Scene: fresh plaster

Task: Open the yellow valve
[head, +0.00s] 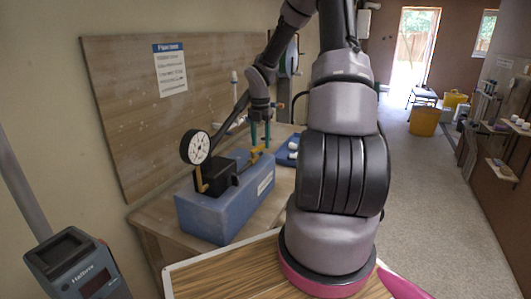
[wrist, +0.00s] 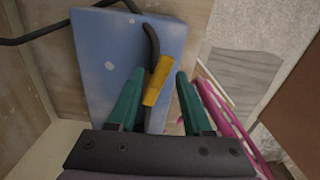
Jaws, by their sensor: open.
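The yellow valve (head: 257,154) sits at the right end of a black fitting on a blue block (head: 228,205). In the wrist view, its yellow handle (wrist: 157,81) lies slanted beside a black curved pipe (wrist: 152,45) over the blue block (wrist: 97,62). My gripper (head: 261,141) reaches down over the valve with its teal fingers apart. In the wrist view, my gripper (wrist: 160,74) is open, with the handle between its two fingers, closer to the left one. I see a gap to the right finger; I cannot tell whether the left one touches.
A round gauge (head: 196,148) stands on the black fitting, left of my gripper. A wooden board (head: 130,95) with a paper notice (head: 170,70) rises behind. A blue tray with white items (head: 287,157) lies right of the block. Open floor (head: 420,180) extends to the right.

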